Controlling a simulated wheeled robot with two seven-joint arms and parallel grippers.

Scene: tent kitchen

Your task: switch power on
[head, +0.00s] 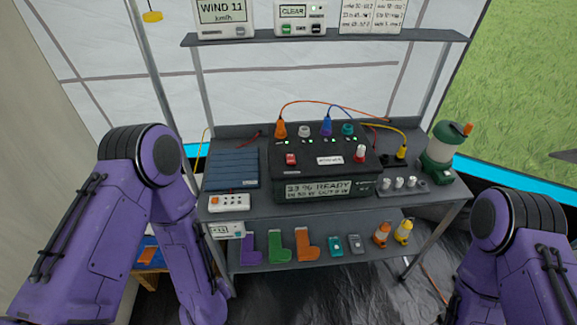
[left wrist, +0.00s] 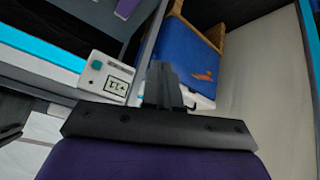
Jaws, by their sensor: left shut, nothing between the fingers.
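A black power box (head: 325,160) stands in the middle of the shelf top. My left gripper (left wrist: 162,85) is shut and empty in the left wrist view, away from the power box, which that view does not show. My right gripper is out of view.
A blue folded panel (head: 231,168) and a white outlet strip (head: 229,202) lie left of the box. A green lantern (head: 440,150) stands right. A small white meter (left wrist: 107,76) and a blue cloth (left wrist: 187,55) on a wooden stool show near my left gripper.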

